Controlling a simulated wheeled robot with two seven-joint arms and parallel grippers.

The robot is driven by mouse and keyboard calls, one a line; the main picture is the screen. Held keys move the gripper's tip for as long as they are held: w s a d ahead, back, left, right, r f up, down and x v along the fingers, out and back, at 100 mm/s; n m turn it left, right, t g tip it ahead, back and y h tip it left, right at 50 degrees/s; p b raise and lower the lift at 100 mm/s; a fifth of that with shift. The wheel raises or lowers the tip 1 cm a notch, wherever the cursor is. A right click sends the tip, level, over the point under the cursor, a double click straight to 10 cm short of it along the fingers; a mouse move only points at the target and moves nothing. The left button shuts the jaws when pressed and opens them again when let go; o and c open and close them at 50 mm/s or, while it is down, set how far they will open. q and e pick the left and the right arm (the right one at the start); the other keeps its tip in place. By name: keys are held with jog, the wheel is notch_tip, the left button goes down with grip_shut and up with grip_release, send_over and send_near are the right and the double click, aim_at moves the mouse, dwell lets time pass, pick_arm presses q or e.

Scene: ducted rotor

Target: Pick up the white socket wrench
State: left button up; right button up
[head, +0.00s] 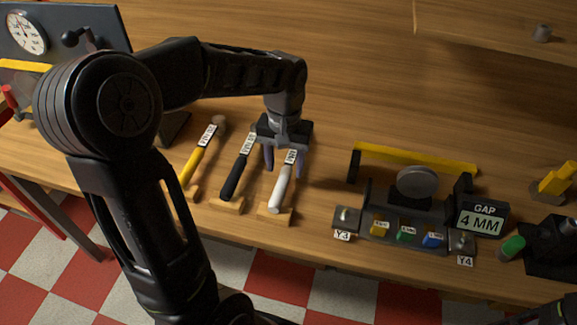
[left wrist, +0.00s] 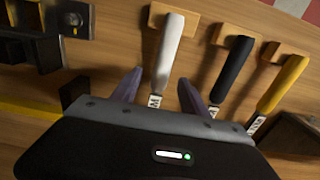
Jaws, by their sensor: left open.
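The white socket wrench (head: 281,187) lies on the wooden workbench with its handle toward the front edge, resting on a small wooden block. A label is on its upper part. My left gripper (head: 284,166) is open above the wrench's labelled end. In the left wrist view, the white wrench (left wrist: 168,50) runs between the open fingers of the left gripper (left wrist: 158,90), nearer the left finger. Whether a finger touches it cannot be told. The wrench's head is hidden by the gripper body. My right gripper is not in view.
A black-handled wrench (head: 238,177) and a yellow-handled wrench (head: 191,165) lie to the left, close by. A fixture with a "GAP 4 MM" display (head: 481,219) stands to the right. A dial gauge (head: 25,32) is at the far left. The back middle of the bench is clear.

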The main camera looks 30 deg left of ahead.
aim_at(284, 176)
pick_arm(q)
jog(key=shift+f, duration=0.25)
jog(key=shift+s+a+f+p, duration=0.1)
jog(key=shift+s+f+p, duration=0.1)
jog(key=shift+f, duration=1.15)
jog(key=shift+s+f+p, duration=0.1)
jog(key=shift+f+p, duration=0.1)
jog(key=shift+f, duration=1.1)
grip_shut()
jog(key=shift+w+r, duration=0.1)
